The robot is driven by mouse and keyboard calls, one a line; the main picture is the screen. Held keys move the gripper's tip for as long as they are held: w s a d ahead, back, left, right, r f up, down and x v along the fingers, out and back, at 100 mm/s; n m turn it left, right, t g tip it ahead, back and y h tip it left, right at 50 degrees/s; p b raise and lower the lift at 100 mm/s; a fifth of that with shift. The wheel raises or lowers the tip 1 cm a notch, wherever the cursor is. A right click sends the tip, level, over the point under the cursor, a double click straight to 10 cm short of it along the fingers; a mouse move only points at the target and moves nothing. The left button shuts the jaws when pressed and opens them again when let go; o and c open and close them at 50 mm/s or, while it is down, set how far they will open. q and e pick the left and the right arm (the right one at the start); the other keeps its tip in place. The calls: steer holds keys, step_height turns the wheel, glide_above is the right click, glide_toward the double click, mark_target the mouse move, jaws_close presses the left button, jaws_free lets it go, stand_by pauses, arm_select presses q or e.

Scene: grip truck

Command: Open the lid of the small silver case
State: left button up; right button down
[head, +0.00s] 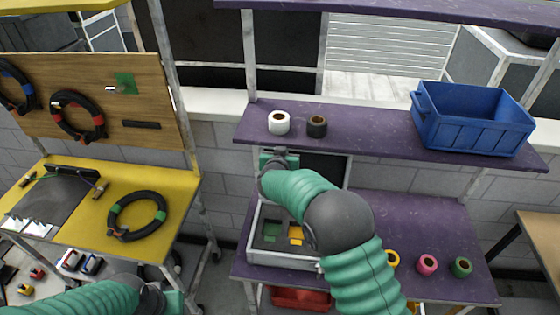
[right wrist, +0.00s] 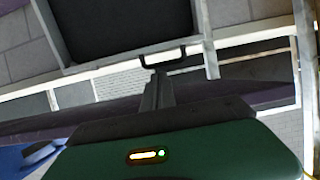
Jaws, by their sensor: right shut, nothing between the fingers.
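The small silver case stands on the lower purple shelf in the head view, its tray (head: 253,235) showing green and yellow pieces inside. Its lid (head: 325,168) is raised, with a dark inner face and a silver rim. In the right wrist view the lid (right wrist: 125,25) fills the top, with a dark handle (right wrist: 163,58) on its rim. My right gripper (right wrist: 157,92) is shut and empty, its fingertips close to the handle; I cannot tell if they touch. My right arm covers part of the case. My left arm is at the bottom left, its fingers out of sight.
A blue crate (head: 470,125), a white roll (head: 279,123) and a dark roll (head: 317,126) stand on the upper purple shelf. Pink (head: 427,265) and green (head: 460,267) rolls stand right of the case. A yellow table (head: 95,215) with a black ring (head: 137,216) is at left.

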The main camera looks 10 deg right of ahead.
steer(key=b+v, duration=0.3)
steer(key=v, duration=1.2)
steer(key=s+d+f+n+g+y+b, duration=0.25)
steer(key=s+f+y+b, duration=0.45)
steer(key=f, duration=0.7)
steer(key=s+d+f+g+h+b, duration=0.1)
steer(key=s+d+f+g, duration=0.1)
steer(key=s+f, duration=0.2)
steer(key=s+d+f+g+h, duration=0.1)
steer(key=s+d+f+g, duration=0.2)
steer(key=s, duration=0.7)
steer(key=s+d+f+n+g+b, duration=0.1)
steer(key=s+d+f+g, duration=0.1)
steer(key=s+f, duration=0.3)
steer(key=s+g, duration=0.1)
steer(key=s, duration=0.1)
steer(key=shift+s+d+h+b, duration=0.25)
steer(key=shift+h+b, duration=0.1)
steer(key=shift+h, duration=0.05)
steer(key=shift+d, duration=0.15)
